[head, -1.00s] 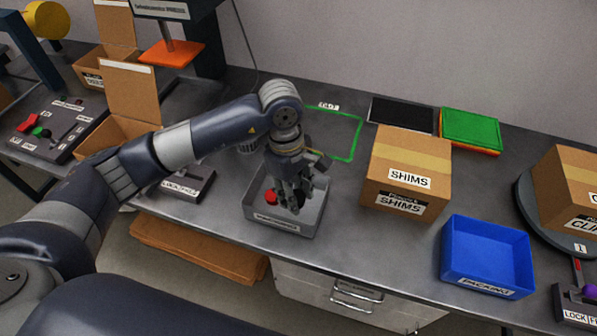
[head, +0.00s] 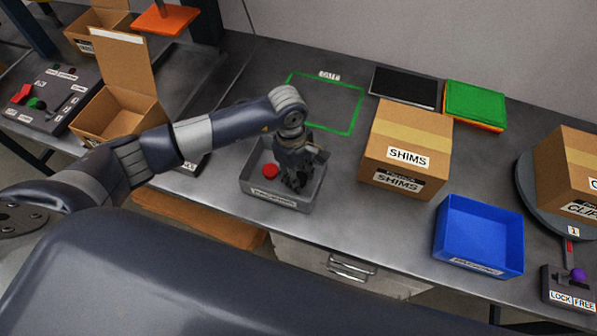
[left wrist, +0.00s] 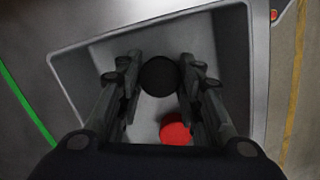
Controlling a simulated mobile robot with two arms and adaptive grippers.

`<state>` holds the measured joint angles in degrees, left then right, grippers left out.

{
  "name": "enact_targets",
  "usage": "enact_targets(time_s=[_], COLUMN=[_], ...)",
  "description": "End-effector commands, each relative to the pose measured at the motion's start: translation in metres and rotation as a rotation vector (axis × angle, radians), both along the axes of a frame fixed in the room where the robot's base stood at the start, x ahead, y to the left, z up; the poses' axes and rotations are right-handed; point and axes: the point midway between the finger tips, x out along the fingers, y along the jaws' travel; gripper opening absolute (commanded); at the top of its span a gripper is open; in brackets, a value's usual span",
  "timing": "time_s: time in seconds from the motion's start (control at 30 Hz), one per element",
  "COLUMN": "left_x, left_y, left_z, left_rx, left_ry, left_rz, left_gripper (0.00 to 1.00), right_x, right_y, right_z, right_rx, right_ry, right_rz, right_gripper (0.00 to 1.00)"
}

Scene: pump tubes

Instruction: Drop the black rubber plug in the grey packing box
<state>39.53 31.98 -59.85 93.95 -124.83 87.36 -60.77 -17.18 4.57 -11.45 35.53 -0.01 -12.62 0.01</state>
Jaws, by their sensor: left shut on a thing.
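The black rubber plug (left wrist: 158,76) is a dark round piece between my left fingertips in the left wrist view. My left gripper (head: 297,186) is shut on it and points down into the grey box (head: 316,189) on the bench. The box also fills much of the left wrist view (left wrist: 75,68). In the head view the plug is hard to make out against the dark fingers. A red round piece (head: 270,171) lies in the same box, left of the gripper, and it also shows in the left wrist view (left wrist: 175,132). My right gripper is out of view.
A cardboard SHIMS box (head: 408,150) stands just right of the grey box. A blue tray (head: 480,235) is further right. A green outline (head: 349,130) marks the bench behind. An open carton (head: 120,115) stands left, near my arm.

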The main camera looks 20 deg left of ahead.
Motion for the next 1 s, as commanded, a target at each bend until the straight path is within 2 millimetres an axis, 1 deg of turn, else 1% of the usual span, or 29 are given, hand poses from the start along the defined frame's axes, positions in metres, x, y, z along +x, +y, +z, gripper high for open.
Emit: enact_targets(time_s=[0.23,0.37,0.4,0.47,0.83,0.9,0.97,1.0], left_x=[0.0,0.001,0.001,0.001,0.0,0.0,0.003,0.003], left_y=[0.0,0.0,0.0,0.0,0.0,0.0,0.001,0.002], left_z=[-0.002,-0.006,-0.005,-0.005,-0.003,0.001,0.005,0.012], left_rx=[-0.001,0.0,-0.001,-0.001,-0.001,-0.001,-0.001,-0.001], left_ry=[-0.002,-0.002,-0.002,-0.002,-0.002,-0.002,-0.006,-0.008], left_rz=[-0.002,-0.001,-0.001,-0.001,-0.001,-0.001,0.0,-0.001], left_gripper=[0.14,0.14,0.4,0.54,0.54,0.54,0.54,0.54], right_x=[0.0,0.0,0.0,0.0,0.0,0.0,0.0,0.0], right_y=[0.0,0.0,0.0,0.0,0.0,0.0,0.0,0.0], right_z=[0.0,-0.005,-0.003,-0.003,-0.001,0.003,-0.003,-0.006], right_rx=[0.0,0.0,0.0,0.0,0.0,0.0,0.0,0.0], right_ry=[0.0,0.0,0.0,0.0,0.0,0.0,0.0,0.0], right_rz=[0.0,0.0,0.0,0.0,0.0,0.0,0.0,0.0], right_gripper=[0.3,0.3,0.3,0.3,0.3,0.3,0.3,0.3])
